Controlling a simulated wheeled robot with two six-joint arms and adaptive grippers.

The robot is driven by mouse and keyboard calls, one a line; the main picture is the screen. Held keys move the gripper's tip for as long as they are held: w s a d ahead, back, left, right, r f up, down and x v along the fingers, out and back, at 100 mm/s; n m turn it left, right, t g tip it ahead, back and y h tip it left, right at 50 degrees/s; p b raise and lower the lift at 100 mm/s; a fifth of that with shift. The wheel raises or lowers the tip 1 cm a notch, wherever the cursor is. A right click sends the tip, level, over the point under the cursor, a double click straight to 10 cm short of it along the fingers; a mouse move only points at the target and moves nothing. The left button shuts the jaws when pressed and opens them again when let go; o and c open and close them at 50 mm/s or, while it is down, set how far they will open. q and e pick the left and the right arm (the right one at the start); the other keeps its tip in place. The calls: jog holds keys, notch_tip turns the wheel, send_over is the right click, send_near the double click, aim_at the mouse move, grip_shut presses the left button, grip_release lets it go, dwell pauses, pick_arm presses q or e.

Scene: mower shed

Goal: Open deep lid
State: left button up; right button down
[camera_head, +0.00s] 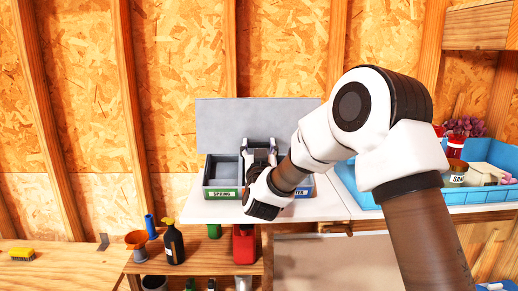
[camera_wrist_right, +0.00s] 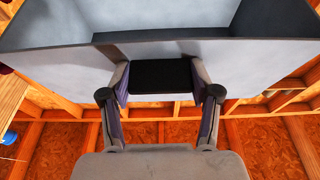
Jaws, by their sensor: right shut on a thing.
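A low box on the white worktop has a green-labelled "SPRING" compartment (camera_head: 222,193) at left and a partly hidden blue-labelled compartment (camera_head: 304,191) at right. A wide grey lid (camera_head: 225,122) stands raised, roughly upright, at the back of the box. My right gripper (camera_head: 259,145) reaches over the box in front of the lid. In the right wrist view its fingers (camera_wrist_right: 160,88) close on both sides of a black handle (camera_wrist_right: 160,76) on the lid's pale grey panel (camera_wrist_right: 245,65). My right arm hides the box's middle and right part. My left gripper is out of view.
A blue tray (camera_head: 361,190) with pots and flowers stands on the right. Below are a dark spray bottle (camera_head: 174,244), an orange funnel (camera_head: 136,240) and a red canister (camera_head: 244,247). A yellow brush (camera_head: 21,254) lies at far left. The wooden wall is close behind.

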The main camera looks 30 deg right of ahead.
jog(key=shift+r, duration=0.1)
jog(key=shift+c, duration=1.2)
grip_release()
jog(key=shift+s, duration=0.1)
jog(key=shift+a, duration=0.1)
jog(key=v, duration=1.2)
jog(key=shift+c, duration=0.3)
